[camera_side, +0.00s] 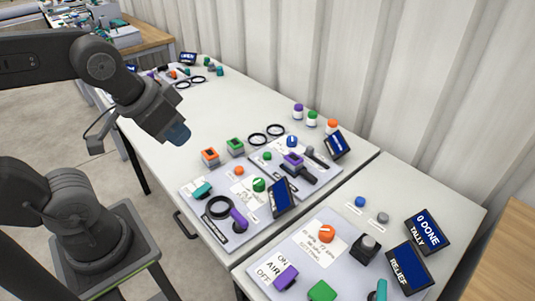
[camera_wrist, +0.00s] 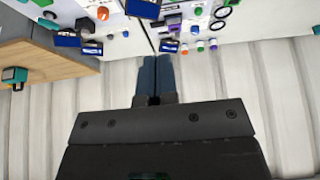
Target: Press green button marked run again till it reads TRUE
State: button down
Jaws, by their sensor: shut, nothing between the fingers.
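Several green parts show in the side view, and I cannot read a run mark on any of them. A green block (camera_side: 321,291) sits at the front edge of the nearest panel. A green round knob (camera_side: 259,184) is on the middle panel, and a green square-topped part (camera_side: 235,146) stands behind it. My gripper (camera_side: 178,134) is above the table's left part, apart from all of these. In the wrist view my gripper (camera_wrist: 156,58) has its blue fingers together with nothing between them. A display (camera_side: 427,230) reads "0 DONE TALLY"; no TRUE is legible.
Black rings (camera_side: 267,134) and colored-top jars (camera_side: 312,118) stand farther back. A corrugated wall (camera_side: 420,90) borders the table. The table's middle left is clear.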

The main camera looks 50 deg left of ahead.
jog(key=w+d+n+h, duration=0.3)
jog(key=w, duration=0.3)
jog(key=n+t, duration=0.3)
jog(key=n, duration=1.6)
send_over(267, 155)
notch_tip(267, 155, down, 16)
jog(key=shift+f+h, duration=0.2)
jog(key=shift+h, duration=0.2)
jog(key=shift+f, duration=4.4)
